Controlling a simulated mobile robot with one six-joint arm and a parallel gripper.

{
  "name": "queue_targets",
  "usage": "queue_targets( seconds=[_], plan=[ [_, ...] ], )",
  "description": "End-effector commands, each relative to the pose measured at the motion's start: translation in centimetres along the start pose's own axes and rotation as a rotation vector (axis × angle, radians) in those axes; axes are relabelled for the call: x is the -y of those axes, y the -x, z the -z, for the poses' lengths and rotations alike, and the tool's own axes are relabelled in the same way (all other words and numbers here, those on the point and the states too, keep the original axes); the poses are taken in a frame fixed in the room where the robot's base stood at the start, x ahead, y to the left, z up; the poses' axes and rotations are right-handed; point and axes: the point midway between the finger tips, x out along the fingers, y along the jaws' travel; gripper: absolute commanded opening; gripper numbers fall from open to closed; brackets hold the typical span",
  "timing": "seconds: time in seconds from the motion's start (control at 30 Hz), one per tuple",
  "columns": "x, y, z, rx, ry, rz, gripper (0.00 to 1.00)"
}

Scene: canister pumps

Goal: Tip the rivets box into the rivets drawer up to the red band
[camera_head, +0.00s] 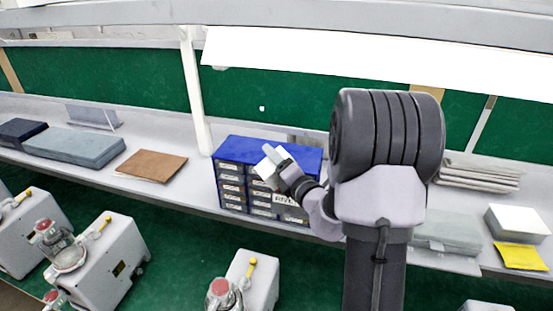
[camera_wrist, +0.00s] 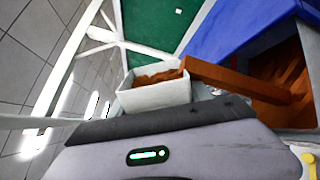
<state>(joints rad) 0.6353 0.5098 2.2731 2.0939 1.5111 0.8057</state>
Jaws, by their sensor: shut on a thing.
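In the wrist view, a small pale open box (camera_wrist: 154,97) holds a heap of orange-brown pieces (camera_wrist: 155,78). My gripper is shut on this box; in the head view my gripper (camera_head: 276,164) is over the top of the blue drawer cabinet (camera_head: 233,150). In the wrist view an orange-brown open drawer (camera_wrist: 235,80) sits to the right of the box, beside the cabinet's blue side (camera_wrist: 245,28). Brown shows inside the drawer, but I cannot tell how full it is. No red band can be made out.
The cabinet stands on a grey shelf (camera_head: 190,190) with a brown folder (camera_head: 152,166) and blue-grey cases (camera_head: 75,146) to its left. A white box (camera_head: 517,223) and yellow packet (camera_head: 521,256) lie at the right. Pumps (camera_head: 115,255) stand below in front. A white post (camera_head: 194,90) rises behind the cabinet's left.

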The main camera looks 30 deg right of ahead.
Motion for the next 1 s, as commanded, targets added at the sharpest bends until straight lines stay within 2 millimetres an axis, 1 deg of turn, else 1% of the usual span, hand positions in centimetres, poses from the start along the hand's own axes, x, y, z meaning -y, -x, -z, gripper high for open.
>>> queue_targets(
  seconds=[0.4, 1.0],
  plan=[
    [-0.29, 0.05, -0.28, 0.000, -0.072, 0.000, 0.01],
    [-0.26, 0.06, -0.26, 0.000, -0.075, -0.001, 0.01]
  ],
)
